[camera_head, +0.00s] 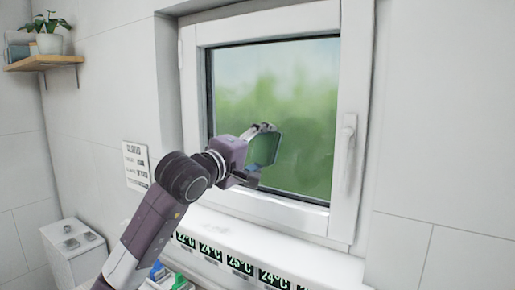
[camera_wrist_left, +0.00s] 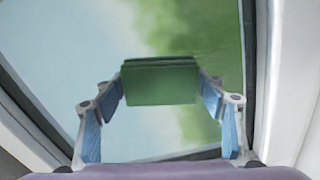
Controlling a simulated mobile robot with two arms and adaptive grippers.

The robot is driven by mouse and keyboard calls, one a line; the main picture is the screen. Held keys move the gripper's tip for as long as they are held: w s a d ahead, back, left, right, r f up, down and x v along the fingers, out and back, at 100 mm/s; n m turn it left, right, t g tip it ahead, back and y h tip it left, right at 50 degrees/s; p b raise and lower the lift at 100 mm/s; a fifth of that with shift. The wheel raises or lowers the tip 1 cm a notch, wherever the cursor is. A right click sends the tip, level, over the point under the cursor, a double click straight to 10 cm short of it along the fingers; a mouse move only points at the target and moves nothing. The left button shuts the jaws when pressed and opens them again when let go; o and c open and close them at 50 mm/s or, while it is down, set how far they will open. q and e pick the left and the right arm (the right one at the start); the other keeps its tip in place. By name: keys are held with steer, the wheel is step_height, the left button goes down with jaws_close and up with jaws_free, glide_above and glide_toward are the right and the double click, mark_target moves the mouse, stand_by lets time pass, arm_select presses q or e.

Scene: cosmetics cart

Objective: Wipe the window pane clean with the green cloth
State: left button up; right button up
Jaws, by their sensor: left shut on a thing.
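The window pane (camera_head: 300,100) sits in a white frame and shows blurred green and pale sky. It fills the back of the left wrist view (camera_wrist_left: 60,50). My left gripper (camera_head: 264,155) is at the lower left part of the pane, shut on the green cloth (camera_head: 264,148). In the left wrist view the folded green cloth (camera_wrist_left: 160,82) lies between the fingertips, in front of the pane. I cannot tell whether it touches the glass. My right gripper is in neither view.
A white window handle (camera_head: 347,150) is on the right frame. Below is a white sill (camera_head: 320,262) with a row of temperature displays (camera_head: 240,265). A potted plant (camera_head: 48,38) stands on a wooden shelf (camera_head: 42,62). A white box (camera_head: 75,245) is at lower left.

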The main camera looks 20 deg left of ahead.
arm_select(q)
steer(key=shift+s+d+b, duration=0.15)
steer(key=shift+s+d, duration=0.1)
steer(key=shift+d, duration=1.45)
steer(key=shift+s+d+b, duration=0.15)
steer(key=shift+s+d, duration=0.05)
steer(key=shift+d, duration=1.5)
steer(key=shift+s+a+f+b, duration=0.1)
steer(key=shift+s+b, duration=0.35)
steer(key=shift+s, duration=0.15)
steer(key=b, duration=0.2)
glide_toward(295, 148)
steer(key=shift+s+a, duration=0.15)
steer(key=shift+s, duration=0.65)
